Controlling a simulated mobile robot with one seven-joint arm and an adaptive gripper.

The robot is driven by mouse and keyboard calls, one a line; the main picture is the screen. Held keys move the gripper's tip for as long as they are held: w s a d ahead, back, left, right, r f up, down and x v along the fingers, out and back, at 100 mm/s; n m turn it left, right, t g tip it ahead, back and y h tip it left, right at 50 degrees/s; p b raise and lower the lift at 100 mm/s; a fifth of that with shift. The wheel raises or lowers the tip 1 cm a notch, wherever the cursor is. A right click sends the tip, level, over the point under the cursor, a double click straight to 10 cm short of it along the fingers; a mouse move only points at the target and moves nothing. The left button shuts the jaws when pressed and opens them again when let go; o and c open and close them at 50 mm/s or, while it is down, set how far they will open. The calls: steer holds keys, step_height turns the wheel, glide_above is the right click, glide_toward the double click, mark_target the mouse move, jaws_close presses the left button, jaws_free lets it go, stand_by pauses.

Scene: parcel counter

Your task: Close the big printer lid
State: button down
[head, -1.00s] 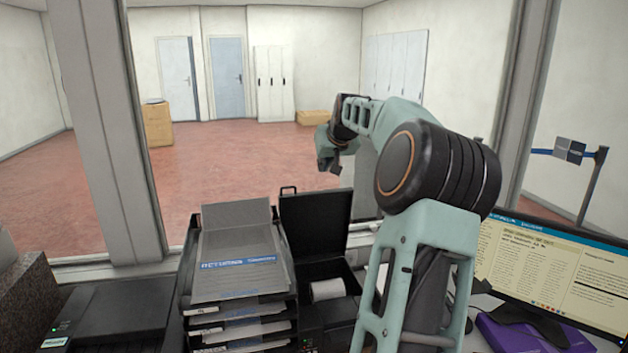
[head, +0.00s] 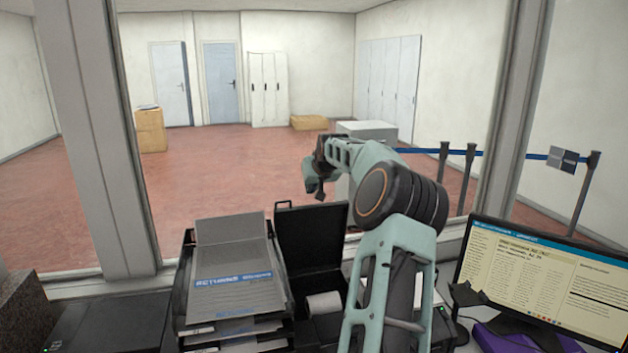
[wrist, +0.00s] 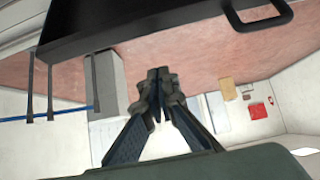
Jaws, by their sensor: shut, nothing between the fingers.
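The big printer's black lid (head: 312,240) stands raised in the head view, behind the paper roll (head: 325,303) in the open printer. In the wrist view the lid (wrist: 150,22) crosses the top of the picture, with its black handle (wrist: 258,18) at the upper right.
A stack of paper trays (head: 230,270) stands left of the printer. A monitor (head: 540,275) stands at the right, above a purple object (head: 510,340). A window frame (head: 90,140) rises behind the counter, with barrier posts (head: 470,180) beyond.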

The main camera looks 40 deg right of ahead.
steer(key=shift+s+a+f, duration=0.4)
steer(key=shift+s+f, duration=0.25)
steer(key=shift+s, duration=0.2)
steer(key=shift+s+a+f, duration=0.4)
steer(key=shift+s+f, duration=0.05)
steer(key=shift+s, duration=0.1)
steer(key=shift+f, duration=0.15)
